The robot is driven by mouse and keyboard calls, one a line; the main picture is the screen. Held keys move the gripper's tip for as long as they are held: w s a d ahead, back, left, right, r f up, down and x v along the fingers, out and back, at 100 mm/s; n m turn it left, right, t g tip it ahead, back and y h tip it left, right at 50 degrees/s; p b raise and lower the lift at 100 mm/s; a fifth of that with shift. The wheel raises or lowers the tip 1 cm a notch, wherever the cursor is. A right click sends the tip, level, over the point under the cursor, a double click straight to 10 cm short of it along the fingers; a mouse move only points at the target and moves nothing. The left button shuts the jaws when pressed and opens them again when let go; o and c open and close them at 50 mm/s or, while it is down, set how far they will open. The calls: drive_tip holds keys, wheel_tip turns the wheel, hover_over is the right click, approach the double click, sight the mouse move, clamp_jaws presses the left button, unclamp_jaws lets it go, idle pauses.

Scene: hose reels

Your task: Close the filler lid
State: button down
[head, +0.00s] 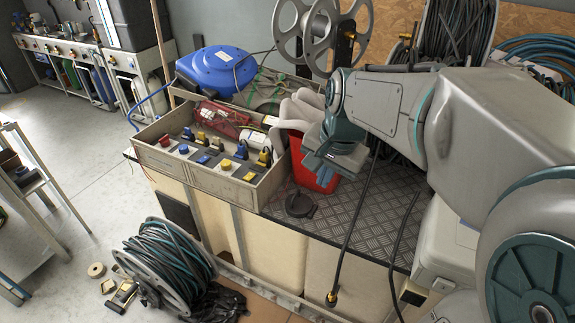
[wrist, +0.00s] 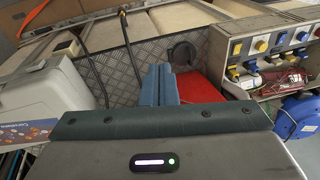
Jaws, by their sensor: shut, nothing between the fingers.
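The dark round filler lid (head: 300,204) is at the front edge of the checker-plate top, just in front of the red bucket. It also shows in the wrist view (wrist: 183,53) as a dark disc beyond my fingers. I cannot tell from these views how far the lid stands open. My gripper (head: 318,167) is in front of the red bucket in the head view, above and behind the lid. Its blue fingers (wrist: 158,84) are together and empty, and appear apart from the lid.
The red bucket (head: 324,178) holds pale gloves (head: 297,108). A socket box (head: 208,162) stands left of the lid. Black hoses (head: 357,215) hang over the plate to the right. The checker plate (head: 388,195) between is mostly bare. A hose reel (head: 165,262) lies on the floor.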

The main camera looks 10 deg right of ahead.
drive_tip(key=w+d+f+m+b, duration=0.1)
drive_tip(key=w+f+m+b, duration=0.55)
drive_tip(key=w, duration=0.75)
drive_tip(key=m+g+y+b, duration=0.1)
drive_tip(key=m+y+b, duration=0.1)
drive_tip(key=m, duration=0.9)
approach(296, 194)
drive_tip(key=x, duration=0.6)
drive_tip(key=shift+a+f+b, duration=0.2)
drive_tip(key=shift+f+b, duration=0.1)
drive_tip(key=shift+f, duration=0.15)
